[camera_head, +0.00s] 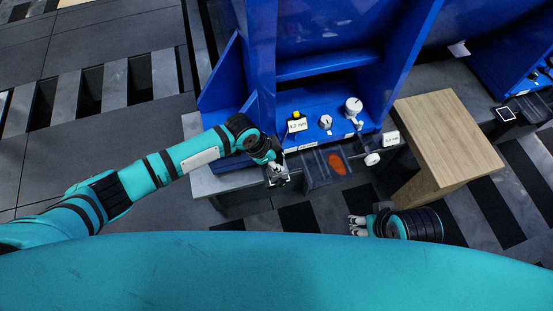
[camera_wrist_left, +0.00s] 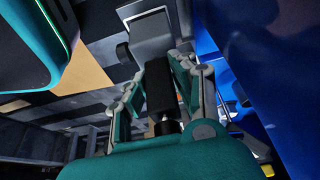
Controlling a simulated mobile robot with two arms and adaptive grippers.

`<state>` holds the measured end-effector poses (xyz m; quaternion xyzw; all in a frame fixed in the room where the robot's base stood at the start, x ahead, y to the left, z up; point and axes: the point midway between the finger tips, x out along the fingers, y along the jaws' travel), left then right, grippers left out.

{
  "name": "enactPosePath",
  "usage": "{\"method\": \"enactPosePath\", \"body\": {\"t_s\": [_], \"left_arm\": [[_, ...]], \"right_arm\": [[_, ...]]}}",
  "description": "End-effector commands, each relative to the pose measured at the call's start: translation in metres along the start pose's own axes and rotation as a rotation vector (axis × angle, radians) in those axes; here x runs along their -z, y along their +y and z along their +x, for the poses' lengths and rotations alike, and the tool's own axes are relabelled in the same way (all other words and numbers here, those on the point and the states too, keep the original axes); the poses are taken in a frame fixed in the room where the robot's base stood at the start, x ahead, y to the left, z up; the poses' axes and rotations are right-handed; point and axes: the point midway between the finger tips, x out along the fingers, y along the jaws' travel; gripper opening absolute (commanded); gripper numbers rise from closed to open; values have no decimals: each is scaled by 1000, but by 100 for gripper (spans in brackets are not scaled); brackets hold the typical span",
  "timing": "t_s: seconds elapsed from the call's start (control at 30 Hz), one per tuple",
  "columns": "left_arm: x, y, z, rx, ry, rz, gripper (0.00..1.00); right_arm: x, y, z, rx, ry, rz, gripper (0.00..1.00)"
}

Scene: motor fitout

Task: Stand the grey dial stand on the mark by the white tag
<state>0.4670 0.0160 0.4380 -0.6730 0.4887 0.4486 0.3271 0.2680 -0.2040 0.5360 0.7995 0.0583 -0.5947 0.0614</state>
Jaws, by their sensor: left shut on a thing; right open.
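My left gripper (camera_head: 275,168) is shut on a grey and black thing (camera_head: 278,179) at the bench's front edge, left of the dark tray. In the left wrist view the fingers of my left gripper (camera_wrist_left: 165,95) close around its black upright part, with a grey block (camera_wrist_left: 165,38) beyond; it looks like the grey dial stand. One white tag (camera_head: 297,125) with printed text stands on the blue shelf, another white tag (camera_head: 391,139) at the bench's right part. I cannot make out the mark. My right gripper (camera_head: 357,224) is open and empty below the bench front.
A dark tray (camera_head: 315,171) with an orange-red patch (camera_head: 337,163) lies right of the held thing. White dial-like pieces (camera_head: 354,107) stand on the blue shelf, and another (camera_head: 372,159) is at the bench front. A wooden-topped block (camera_head: 450,135) stands right; blue panels (camera_head: 262,60) rise behind.

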Motion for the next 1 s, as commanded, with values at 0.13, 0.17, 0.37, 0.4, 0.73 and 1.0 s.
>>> {"method": "enactPosePath", "body": {"t_s": [0.13,0.17,0.37,0.4,0.73,1.0], "left_arm": [[2,-1,0,2,7,1,0],[2,-1,0,3,7,1,28],[1,-1,1,1,4,1,52],[1,0,1,1,3,1,52],[-2,0,-6,0,-2,0,52],[-1,-1,-59,3,2,1,52]], "right_arm": [[2,0,-3,0,9,0,51],[2,0,-5,0,12,1,51],[4,0,-6,-1,15,1,51],[4,1,-5,-1,15,1,51],[6,3,-3,-6,17,-2,51],[5,2,-3,-5,16,-1,51]]}}
